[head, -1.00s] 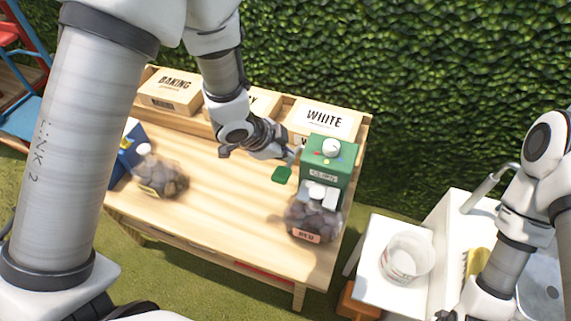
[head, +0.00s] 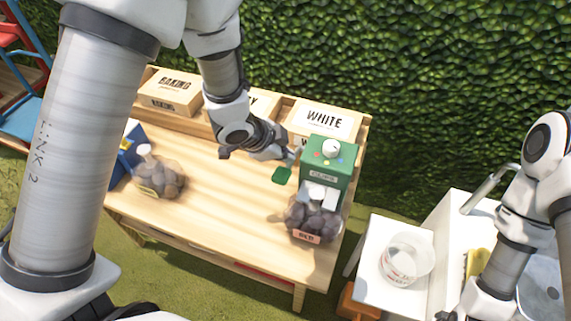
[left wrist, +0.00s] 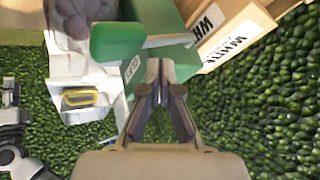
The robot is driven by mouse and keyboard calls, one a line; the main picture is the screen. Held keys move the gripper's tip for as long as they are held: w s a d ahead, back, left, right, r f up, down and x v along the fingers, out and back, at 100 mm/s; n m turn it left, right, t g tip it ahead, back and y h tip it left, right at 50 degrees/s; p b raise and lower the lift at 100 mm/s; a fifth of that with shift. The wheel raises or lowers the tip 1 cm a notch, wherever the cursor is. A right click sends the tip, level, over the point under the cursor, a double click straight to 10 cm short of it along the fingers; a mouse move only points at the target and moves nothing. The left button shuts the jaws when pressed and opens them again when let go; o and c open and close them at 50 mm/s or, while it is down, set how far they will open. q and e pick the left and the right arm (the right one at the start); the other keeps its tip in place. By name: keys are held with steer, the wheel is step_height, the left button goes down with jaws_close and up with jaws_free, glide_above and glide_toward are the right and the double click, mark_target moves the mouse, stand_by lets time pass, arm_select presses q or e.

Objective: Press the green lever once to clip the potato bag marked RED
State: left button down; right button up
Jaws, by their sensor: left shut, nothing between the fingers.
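The green clipper machine (head: 327,160) stands at the right end of the wooden table. Its green lever (head: 282,174) sticks out to the left; the lever paddle (left wrist: 116,42) looks large in the left wrist view. The potato bag marked RED (head: 312,222) sits at the machine's front, its label facing forward. My left gripper (head: 289,156) is shut and empty beside the machine, just behind the lever in the head view. Its closed fingertips (left wrist: 160,72) are right of the paddle in the wrist view; contact cannot be told. My right gripper is not clearly seen.
Another potato bag (head: 160,177) and a blue device (head: 130,150) are at the table's left. Wooden boxes, including WHITE (head: 325,121) and BAKING (head: 172,92), line the back. The table's middle is clear.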

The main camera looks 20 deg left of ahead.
arm_select(q)
steer(key=shift+s+f, duration=0.1)
steer(key=shift+f, duration=0.3)
steer(key=shift+s+f+b, duration=0.3)
steer(key=shift+f+b, duration=0.65)
steer(key=shift+b, duration=0.2)
stand_by(0.7)
stand_by(0.5)
steer(key=shift+w+r+p, duration=0.2)
steer(key=shift+r+p, duration=0.5)
steer(key=shift+p, duration=0.1)
steer(key=shift+w+r+p, duration=0.15)
steer(key=shift+r+p, duration=0.55)
steer(key=shift+p, duration=0.1)
steer(key=r+p, duration=0.2)
steer(key=w+r+p, duration=0.1)
steer(key=r+p, duration=0.1)
steer(key=p, duration=0.1)
steer(key=shift+w+r, duration=0.15)
steer(key=shift+r, duration=0.25)
